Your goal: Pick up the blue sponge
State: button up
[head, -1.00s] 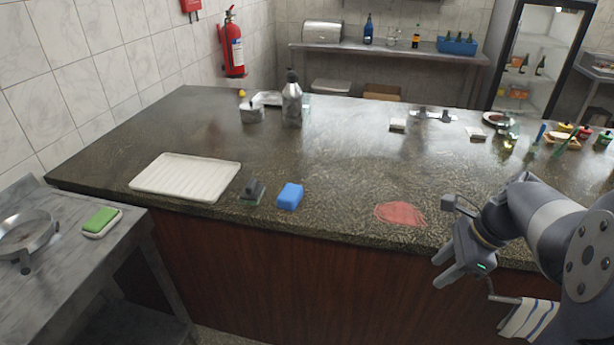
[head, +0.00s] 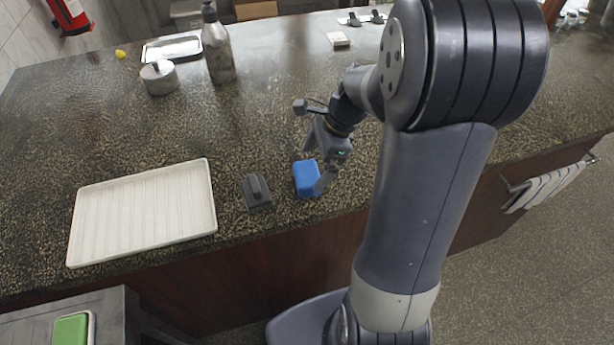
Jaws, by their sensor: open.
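The blue sponge (head: 304,178) lies on the dark stone counter, near its front edge, in the head view. My gripper (head: 316,168) is open at the sponge, with one finger on its far side and the other at its near right side. The near finger hides part of the sponge's right side. I cannot tell whether the fingers touch it. The sponge rests on the counter top.
A dark grey scrubber-like block (head: 257,192) sits just left of the sponge. A white ribbed tray (head: 146,212) lies further left. A metal bottle (head: 218,48) and a lidded pot (head: 159,78) stand behind. A green sponge (head: 71,330) is at lower left. The counter behind the sponge is clear.

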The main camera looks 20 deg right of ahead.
aim_at(308, 173)
jog(key=x, duration=0.4)
jog(key=shift+a+f, duration=0.2)
jog(key=shift+a, duration=0.05)
jog(key=c, duration=0.9)
